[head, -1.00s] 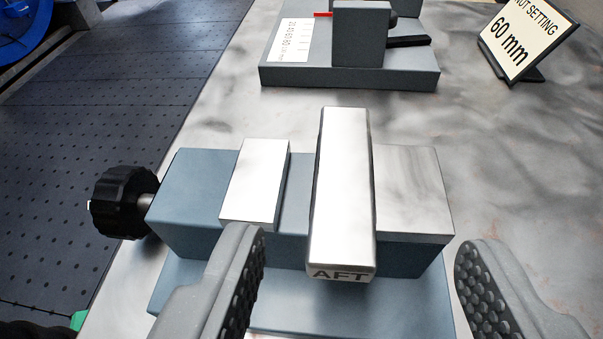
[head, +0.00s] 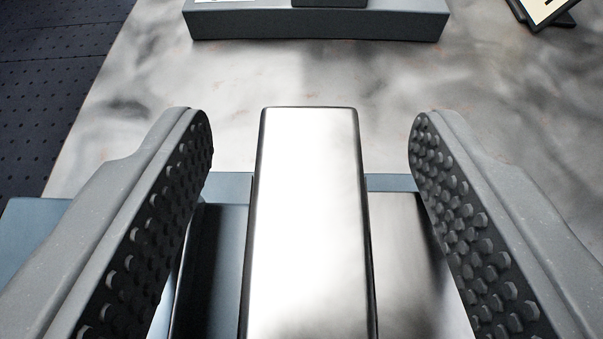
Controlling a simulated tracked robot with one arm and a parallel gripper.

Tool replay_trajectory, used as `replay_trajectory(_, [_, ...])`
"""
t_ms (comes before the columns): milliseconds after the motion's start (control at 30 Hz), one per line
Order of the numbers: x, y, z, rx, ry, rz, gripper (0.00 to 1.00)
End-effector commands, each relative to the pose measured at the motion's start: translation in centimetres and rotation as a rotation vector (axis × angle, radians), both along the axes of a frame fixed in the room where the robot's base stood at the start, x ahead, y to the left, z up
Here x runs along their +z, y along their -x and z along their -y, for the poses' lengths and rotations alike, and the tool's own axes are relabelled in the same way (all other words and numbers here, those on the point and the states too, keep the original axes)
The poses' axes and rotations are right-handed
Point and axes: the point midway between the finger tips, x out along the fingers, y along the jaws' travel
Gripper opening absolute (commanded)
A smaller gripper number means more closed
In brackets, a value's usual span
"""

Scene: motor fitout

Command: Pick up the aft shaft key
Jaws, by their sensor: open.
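The aft shaft key (head: 306,220) is a bright steel bar with rounded edges, in the middle of the view. It lies over a blue-grey vise (head: 232,184), above the gap between its jaws or on them; I cannot tell which. Its near end and AFT label are out of view. My gripper (head: 311,125) is open, with one studded grey finger to the left of the key and one to the right. Clear gaps show between the key and both fingers. The fingers hide much of the vise.
A grey block base (head: 320,27) stands farther back on the mottled grey table (head: 300,75). Part of a sign on a dark stand (head: 545,12) shows at the top right. Bare table lies between the key and the block. Dark perforated floor (head: 50,90) shows at the left.

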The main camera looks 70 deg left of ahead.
Motion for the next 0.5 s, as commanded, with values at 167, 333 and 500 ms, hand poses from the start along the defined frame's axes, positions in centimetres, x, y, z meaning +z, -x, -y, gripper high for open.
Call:
replay_trajectory(167, [-0.7,-0.5,-1.4,0.001,0.001,-0.001,0.55])
replay_trajectory(333, [-0.9,-0.6,-1.7,-0.001,0.001,0.0,0.55])
replay_trajectory(500, [-0.8,-0.6,-1.7,-0.001,0.001,0.0,0.49])
